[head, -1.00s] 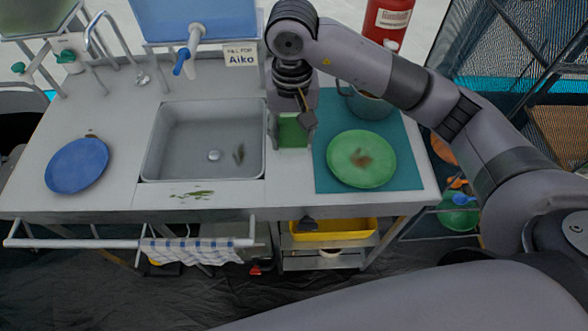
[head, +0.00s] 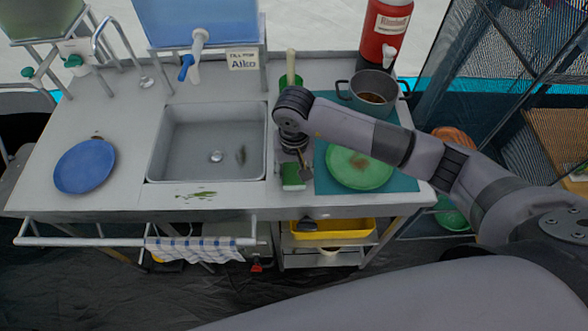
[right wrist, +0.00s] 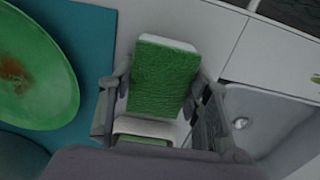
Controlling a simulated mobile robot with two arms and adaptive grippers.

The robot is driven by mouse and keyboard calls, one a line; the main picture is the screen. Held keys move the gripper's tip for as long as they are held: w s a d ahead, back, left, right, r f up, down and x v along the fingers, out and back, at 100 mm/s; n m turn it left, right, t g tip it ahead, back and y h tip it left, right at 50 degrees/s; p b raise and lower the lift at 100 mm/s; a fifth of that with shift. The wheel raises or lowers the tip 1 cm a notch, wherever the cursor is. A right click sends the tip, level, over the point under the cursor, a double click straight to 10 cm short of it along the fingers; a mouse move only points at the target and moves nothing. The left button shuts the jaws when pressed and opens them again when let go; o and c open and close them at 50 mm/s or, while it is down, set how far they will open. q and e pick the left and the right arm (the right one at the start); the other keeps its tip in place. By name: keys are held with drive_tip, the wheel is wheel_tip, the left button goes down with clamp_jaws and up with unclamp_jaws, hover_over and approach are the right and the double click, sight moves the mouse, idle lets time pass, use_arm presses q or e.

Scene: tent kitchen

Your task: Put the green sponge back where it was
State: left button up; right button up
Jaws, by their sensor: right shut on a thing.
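The green sponge (head: 292,175), with a white layer, is between the fingers of my right gripper (head: 294,166), over the counter strip between the sink and the teal mat. In the right wrist view, the sponge (right wrist: 165,78) sits between the two fingers of my right gripper (right wrist: 163,105), its green face showing. The gripper is shut on it. I cannot tell whether the sponge touches the counter. A second small green and white patch shows lower between the fingers; I cannot tell what it is. My left gripper is not in view.
The soiled green plate (head: 359,168) lies on the teal mat (head: 405,183), right of the sponge. The sink (head: 207,167) is left. A pot (head: 371,88) and a green cup (head: 291,81) with a brush stand behind. Green scraps (head: 196,194) lie at the front edge.

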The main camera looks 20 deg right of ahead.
sight(294, 171)
drive_tip(key=shift+f, duration=0.15)
drive_tip(key=o, duration=1.2)
drive_tip(key=shift+r, duration=0.2)
drive_tip(key=shift+w+r, duration=0.1)
drive_tip(key=shift+r, duration=0.25)
wheel_tip(294, 171, up, 11)
drive_tip(key=b, duration=0.3)
drive_tip(key=shift+r, duration=0.15)
